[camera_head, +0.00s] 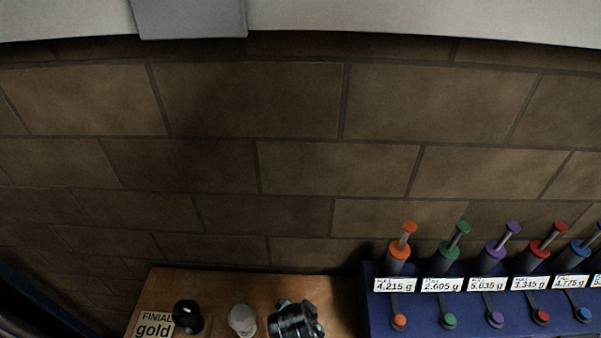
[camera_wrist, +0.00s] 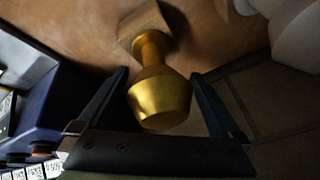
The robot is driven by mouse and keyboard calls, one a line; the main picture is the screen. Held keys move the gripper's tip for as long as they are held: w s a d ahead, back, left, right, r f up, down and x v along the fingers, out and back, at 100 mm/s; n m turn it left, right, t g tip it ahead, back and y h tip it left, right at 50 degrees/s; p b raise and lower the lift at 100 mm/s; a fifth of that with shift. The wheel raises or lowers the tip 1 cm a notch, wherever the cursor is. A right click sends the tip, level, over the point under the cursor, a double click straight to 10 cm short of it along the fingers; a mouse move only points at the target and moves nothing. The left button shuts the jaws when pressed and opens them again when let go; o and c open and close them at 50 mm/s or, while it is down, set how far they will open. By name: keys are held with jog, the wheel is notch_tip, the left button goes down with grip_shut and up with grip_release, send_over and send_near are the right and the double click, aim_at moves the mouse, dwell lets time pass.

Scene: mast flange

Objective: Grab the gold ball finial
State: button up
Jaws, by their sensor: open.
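The gold finial (camera_wrist: 160,98) shows in the wrist view, with a wide rounded end toward me and a narrower neck. My gripper (camera_wrist: 159,74) is open, with one dark finger on each side of the finial. Gaps show between the finial and both fingers, so it is not clamped. In the head view I cannot make out the gold finial; a label (camera_head: 154,325) reading "FINIAL gold" stands on the wooden board (camera_head: 215,284).
A black ball-shaped piece (camera_head: 187,316) and a pale grey one (camera_head: 242,320) stand on the board. To the right is a blue rack (camera_head: 375,312) with several coloured plungers and weight labels. A pale rounded shape (camera_wrist: 296,35) is at upper right in the wrist view. A brick wall stands behind.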

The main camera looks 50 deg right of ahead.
jog(key=c, duration=1.5)
